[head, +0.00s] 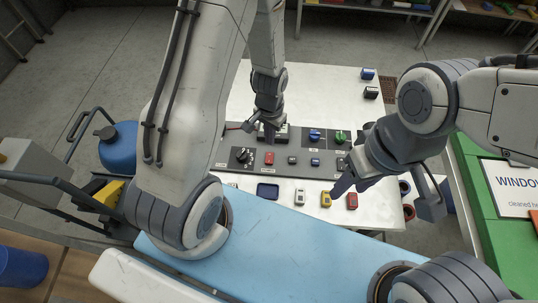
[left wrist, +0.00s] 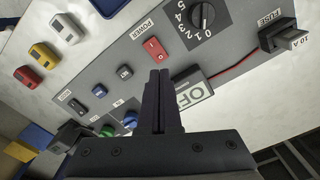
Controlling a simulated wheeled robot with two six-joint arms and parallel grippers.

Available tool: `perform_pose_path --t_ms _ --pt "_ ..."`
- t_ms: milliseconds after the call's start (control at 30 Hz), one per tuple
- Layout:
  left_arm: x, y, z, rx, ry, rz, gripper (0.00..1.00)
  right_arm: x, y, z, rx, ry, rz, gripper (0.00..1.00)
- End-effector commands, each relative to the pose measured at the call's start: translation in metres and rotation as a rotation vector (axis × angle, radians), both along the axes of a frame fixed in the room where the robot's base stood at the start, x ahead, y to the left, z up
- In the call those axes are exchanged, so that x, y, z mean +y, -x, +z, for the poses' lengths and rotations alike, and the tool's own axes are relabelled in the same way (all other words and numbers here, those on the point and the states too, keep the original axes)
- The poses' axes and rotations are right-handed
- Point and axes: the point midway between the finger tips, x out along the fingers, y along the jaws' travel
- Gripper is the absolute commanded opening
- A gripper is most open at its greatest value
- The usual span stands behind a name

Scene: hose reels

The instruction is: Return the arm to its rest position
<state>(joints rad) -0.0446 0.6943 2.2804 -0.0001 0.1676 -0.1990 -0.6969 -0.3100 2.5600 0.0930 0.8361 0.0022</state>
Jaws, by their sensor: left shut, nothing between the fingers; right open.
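My left arm reaches up and over the table, and its gripper (head: 268,137) hangs above the back of a grey control panel (head: 225,157). In the left wrist view, the left gripper's fingers (left wrist: 159,80) are together with nothing between them. They appear beside an OFF plate (left wrist: 195,95) and below a red power rocker (left wrist: 154,48); whether they touch anything cannot be told. My right gripper (head: 352,183) is over the right front of the panel, open, with its fingers partly hidden by its own wrist.
The panel carries a rotary dial (left wrist: 203,15), a fuse (left wrist: 285,40) on a red wire, and blue and green knobs (head: 340,137). Small yellow (head: 326,199) and red (head: 352,201) blocks lie in front. A green board with a sign (head: 515,188) stands right. The table's back is mostly clear.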

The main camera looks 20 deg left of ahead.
Motion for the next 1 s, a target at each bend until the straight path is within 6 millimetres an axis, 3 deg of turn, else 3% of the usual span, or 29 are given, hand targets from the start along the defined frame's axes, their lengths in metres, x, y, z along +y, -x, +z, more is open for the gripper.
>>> perform_pose_path --t_ms 467,567,667,800,1000 --pt "-0.005 0.0 0.006 -0.005 0.0 -0.009 0.0 0.0 0.0 -0.001 0.0 0.0 0.0 0.5" --pt "-0.021 0.002 0.027 -0.016 0.003 -0.038 0.0 0.0 0.0 -0.003 0.0 0.0 0.0 0.5" --pt "-0.048 0.013 0.061 -0.025 0.01 -0.09 0.0 0.0 0.0 -0.006 0.0 0.0 0.0 0.5" --pt "-0.087 0.048 0.114 -0.034 0.027 -0.175 0.0 0.0 0.0 -0.01 0.0 0.0 0.001 0.5" --pt "-0.119 0.117 0.17 -0.033 0.06 -0.294 0.0 0.0 0.0 -0.016 0.0 0.0 0.001 0.5"
